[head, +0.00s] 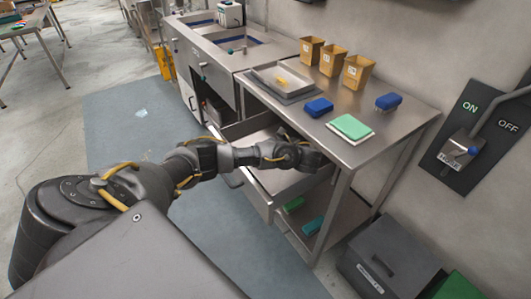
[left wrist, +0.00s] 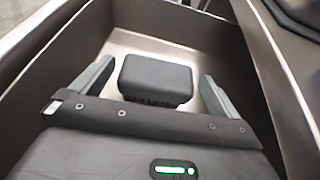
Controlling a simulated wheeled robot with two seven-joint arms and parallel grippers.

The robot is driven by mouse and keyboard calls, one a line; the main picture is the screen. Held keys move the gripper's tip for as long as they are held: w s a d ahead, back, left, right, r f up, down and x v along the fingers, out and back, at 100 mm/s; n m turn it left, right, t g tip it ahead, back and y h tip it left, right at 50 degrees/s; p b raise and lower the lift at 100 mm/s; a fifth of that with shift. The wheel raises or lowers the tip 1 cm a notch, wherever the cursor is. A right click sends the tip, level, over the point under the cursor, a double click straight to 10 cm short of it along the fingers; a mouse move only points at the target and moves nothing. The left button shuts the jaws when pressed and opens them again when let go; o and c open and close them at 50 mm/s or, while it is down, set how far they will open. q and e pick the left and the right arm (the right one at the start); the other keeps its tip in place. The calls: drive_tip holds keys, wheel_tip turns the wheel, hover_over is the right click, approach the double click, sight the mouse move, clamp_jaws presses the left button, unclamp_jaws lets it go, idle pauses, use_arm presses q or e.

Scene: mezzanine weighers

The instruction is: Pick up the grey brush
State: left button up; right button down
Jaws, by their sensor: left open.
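The grey brush (left wrist: 156,76) lies inside an open metal drawer (left wrist: 190,38), with its dark back up and short bristles just showing beneath. My left gripper (left wrist: 156,80) is open, with one finger on each side of the brush and a visible gap at both sides. Whether the fingers are down at the brush's height is hard to tell. In the head view my left arm reaches into the pulled-out drawer (head: 256,190) under the steel bench, and the arm hides the brush there. My right gripper is not in view.
The bench top (head: 385,125) above the drawer holds two blue brushes (head: 319,107), a green pad (head: 351,127), a tray (head: 284,82) and three brown bins (head: 331,60). Drawer walls close in around my gripper. A dark box (head: 388,262) stands on the floor at right.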

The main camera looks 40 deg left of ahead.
use_arm(q)
drive_tip(key=shift+a+f+b, duration=0.1)
drive_tip(key=shift+f+b, duration=0.1)
drive_tip(key=shift+b, duration=0.15)
drive_tip(key=shift+w+a+f+b, duration=0.15)
drive_tip(key=shift+a+f+b, duration=0.4)
drive_tip(key=shift+b, duration=0.7)
drive_tip(key=shift+r+p+x, duration=0.25)
drive_tip(key=shift+p+x, duration=0.2)
drive_tip(key=shift+x, duration=0.75)
drive_tip(key=shift+w+a+f, duration=0.15)
drive_tip(key=shift+a+f, duration=0.05)
drive_tip(key=shift+a, duration=0.3)
drive_tip(key=shift+c, duration=0.6)
drive_tip(key=c, duration=0.5)
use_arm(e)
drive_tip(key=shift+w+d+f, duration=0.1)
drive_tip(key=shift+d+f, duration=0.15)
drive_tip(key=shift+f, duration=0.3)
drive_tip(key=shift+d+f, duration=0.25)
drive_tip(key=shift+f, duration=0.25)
use_arm(q)
drive_tip(key=shift+r, duration=0.15)
drive_tip(key=shift+c, duration=0.2)
